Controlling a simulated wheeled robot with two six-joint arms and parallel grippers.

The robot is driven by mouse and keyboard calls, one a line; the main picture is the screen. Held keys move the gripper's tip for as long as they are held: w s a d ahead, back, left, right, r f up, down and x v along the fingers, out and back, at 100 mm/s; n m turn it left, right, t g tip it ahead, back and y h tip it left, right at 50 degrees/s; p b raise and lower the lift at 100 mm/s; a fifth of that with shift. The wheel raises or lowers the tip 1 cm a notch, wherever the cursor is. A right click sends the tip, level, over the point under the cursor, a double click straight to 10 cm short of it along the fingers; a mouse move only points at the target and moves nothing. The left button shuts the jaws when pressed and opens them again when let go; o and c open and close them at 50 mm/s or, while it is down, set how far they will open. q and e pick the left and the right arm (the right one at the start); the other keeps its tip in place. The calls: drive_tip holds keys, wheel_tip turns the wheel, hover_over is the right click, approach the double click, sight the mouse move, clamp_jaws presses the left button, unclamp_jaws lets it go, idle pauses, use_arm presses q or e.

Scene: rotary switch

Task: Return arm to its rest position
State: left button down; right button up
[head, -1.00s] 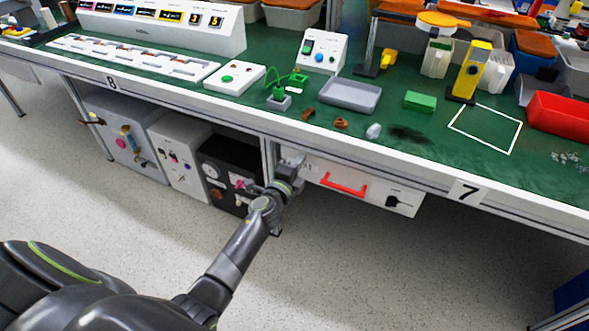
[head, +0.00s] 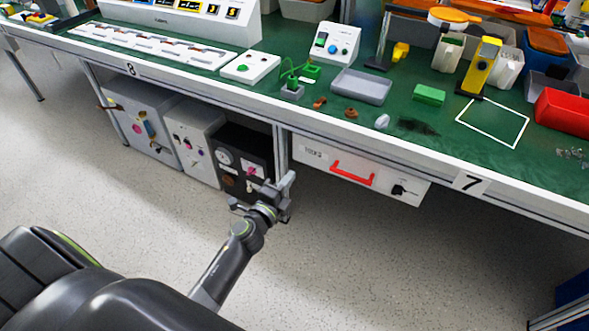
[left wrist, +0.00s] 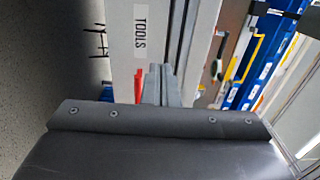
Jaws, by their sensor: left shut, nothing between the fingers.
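My left gripper (head: 289,180) is shut and empty. In the head view it hangs in front of the bench's front edge, to the left of the white drawer (head: 314,165), and is apart from the drawer's red handle (head: 353,173). A black rotary switch (head: 398,190) sits at the right end of the drawer front. In the left wrist view the closed fingers (left wrist: 162,84) stand in front of the drawer's TOOLS label (left wrist: 141,32) and part of the red handle (left wrist: 138,84). My right gripper is not in view.
The green bench top (head: 300,110) carries a grey tray (head: 361,86), a green block (head: 429,94) and a red bin (head: 563,112). Below it, left of my gripper, stand a black panel box (head: 242,150) and pale cabinets (head: 147,120). The floor in front is clear.

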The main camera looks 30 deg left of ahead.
use_arm(q)
drive_tip(key=shift+s, duration=0.45)
